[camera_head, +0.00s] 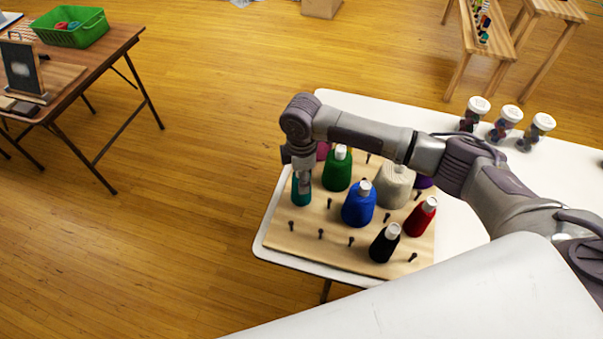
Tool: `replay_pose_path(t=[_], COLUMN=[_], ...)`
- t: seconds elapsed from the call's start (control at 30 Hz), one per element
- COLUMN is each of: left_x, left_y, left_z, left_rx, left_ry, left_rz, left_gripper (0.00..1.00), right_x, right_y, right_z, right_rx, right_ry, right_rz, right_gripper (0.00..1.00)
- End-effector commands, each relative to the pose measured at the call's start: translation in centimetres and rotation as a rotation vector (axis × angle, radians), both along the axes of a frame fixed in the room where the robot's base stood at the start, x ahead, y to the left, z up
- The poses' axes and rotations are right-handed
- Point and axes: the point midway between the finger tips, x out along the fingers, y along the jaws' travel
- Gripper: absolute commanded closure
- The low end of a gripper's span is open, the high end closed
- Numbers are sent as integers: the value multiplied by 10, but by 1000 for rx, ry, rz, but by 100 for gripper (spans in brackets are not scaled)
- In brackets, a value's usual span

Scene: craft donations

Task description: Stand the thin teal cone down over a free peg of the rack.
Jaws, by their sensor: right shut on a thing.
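The thin teal cone (301,196) is upright at the left side of the wooden peg rack (310,252). My right gripper (303,180) points down and is shut on the cone's upper part. The gripper hides the cone's top, and I cannot tell whether the cone's base touches the board or sits around a peg. Bare pegs show nearby, such as one right of the cone (329,203) and several along the front, including this peg (320,233). My left gripper is not in view.
Green (338,172), blue (359,207), black (384,245), red (421,218) and cream (394,188) cones stand on the rack. My right arm covers its back part. Three white-lidded jars (507,122) stand on the white table (400,112). Open floor lies left.

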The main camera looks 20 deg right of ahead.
Motion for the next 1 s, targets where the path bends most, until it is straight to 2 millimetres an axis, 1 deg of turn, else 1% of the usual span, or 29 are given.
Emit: replay_pose_path(t=[0.1, 0.57, 0.9, 0.93, 1.0], left_x=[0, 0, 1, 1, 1], left_y=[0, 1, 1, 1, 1], left_z=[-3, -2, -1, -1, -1], left_rx=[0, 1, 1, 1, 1], left_ry=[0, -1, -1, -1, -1], left_rz=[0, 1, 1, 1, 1], left_gripper=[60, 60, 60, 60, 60], right_x=[0, 0, 0, 0, 0], right_y=[0, 0, 0, 0, 0], right_z=[-6, -6, -11, -11, -11], right_rx=[0, 0, 1, 1, 1], right_ry=[0, 0, 0, 0, -1], right_rz=[0, 0, 0, 0, 0], right_gripper=[85, 85, 85, 48, 36])
